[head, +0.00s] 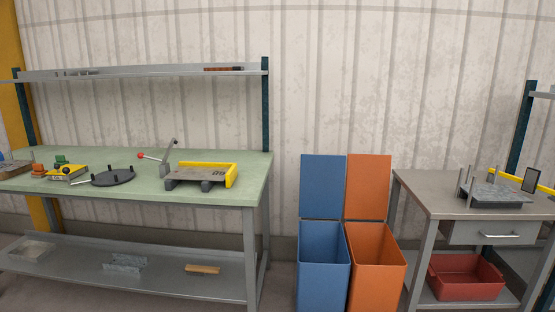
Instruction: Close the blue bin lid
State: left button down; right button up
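The blue bin (323,285) stands on the floor between the green-topped workbench and the grey metal table. Its blue lid (322,186) is open and stands upright behind the bin's mouth, toward the wall. The bin's inside shows and looks empty, though its bottom is hidden. Neither of my grippers is in the head view.
An orange bin (377,285) with its orange lid (369,186) also open upright stands close on the right. The green workbench (240,190) is on the left, the grey table (430,195) on the right. A red crate (466,289) sits on the table's lower shelf.

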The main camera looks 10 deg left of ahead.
aim_at(321, 185)
jog(key=u, duration=1.7)
jog(key=i, duration=0.3)
jog(key=z, duration=0.85)
jog(key=i, duration=1.85)
jog(key=z, duration=1.7)
jog(key=i, duration=0.7)
jog(key=z, duration=0.7)
